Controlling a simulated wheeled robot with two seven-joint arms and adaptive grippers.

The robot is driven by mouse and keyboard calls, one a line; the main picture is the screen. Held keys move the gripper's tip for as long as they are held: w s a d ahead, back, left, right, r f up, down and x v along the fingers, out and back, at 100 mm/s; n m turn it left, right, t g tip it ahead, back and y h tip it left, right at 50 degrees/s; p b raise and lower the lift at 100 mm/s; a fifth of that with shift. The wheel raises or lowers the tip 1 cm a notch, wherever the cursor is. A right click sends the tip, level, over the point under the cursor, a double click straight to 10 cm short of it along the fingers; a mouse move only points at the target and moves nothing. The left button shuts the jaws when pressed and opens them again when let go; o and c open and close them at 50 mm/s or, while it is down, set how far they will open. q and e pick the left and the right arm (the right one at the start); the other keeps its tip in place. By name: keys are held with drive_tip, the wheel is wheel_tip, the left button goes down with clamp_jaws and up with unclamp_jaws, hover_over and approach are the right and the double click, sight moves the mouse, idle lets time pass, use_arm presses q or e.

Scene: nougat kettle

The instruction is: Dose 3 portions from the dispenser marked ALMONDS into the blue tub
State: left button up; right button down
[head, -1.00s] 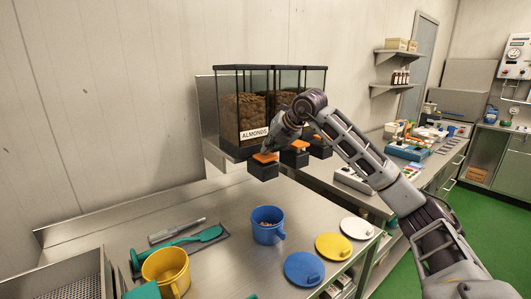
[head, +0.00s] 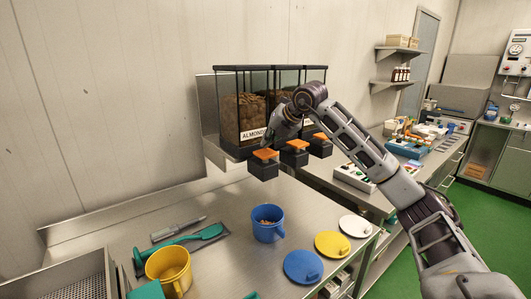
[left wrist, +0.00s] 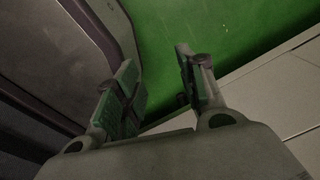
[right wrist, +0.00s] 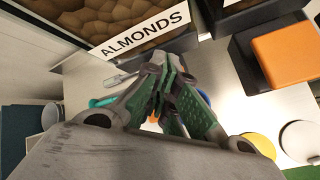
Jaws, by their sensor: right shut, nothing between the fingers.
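The ALMONDS dispenser (head: 242,112), a clear bin of brown nuts with a black outlet box (head: 263,171) and orange top (head: 265,155), is leftmost in the row on the wall. Its label (right wrist: 143,33) shows large in the right wrist view. The blue tub (head: 267,231) stands upright on the bench below, with some brown pieces inside. My right gripper (head: 271,143) is shut and empty, just above the orange top; it shows close up in the right wrist view (right wrist: 164,70). My left gripper (left wrist: 158,70) is open and empty, seen only in its wrist view.
Two more dispensers with orange tops (head: 296,145) (head: 320,137) stand close on the right. A blue lid (head: 303,267), yellow lid (head: 332,244) and white lid (head: 355,226) lie right of the tub. A yellow tub (head: 168,266) and a green scoop (head: 195,239) are left.

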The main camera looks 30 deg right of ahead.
sight(268, 151)
use_arm(q)
drive_tip(key=shift+w, duration=0.15)
use_arm(e)
drive_tip(key=shift+r, duration=0.3)
drive_tip(key=shift+r+p, duration=0.8)
drive_tip(key=shift+p, duration=0.15)
drive_tip(key=shift+r+p, duration=0.6)
drive_tip(key=shift+r, duration=0.2)
drive_tip(key=shift+r+p, duration=0.6)
drive_tip(key=shift+r, duration=0.1)
use_arm(q)
drive_tip(key=r, duration=0.2)
drive_tip(key=s+r, duration=0.1)
drive_tip(key=r, duration=0.1)
drive_tip(key=shift+a+r, duration=0.1)
drive_tip(key=shift+r, duration=0.05)
drive_tip(key=shift+w, duration=0.1)
use_arm(e)
drive_tip(key=shift+f, duration=0.1)
use_arm(q)
drive_tip(key=shift+w, duration=0.8)
drive_tip(key=shift+s, duration=0.1)
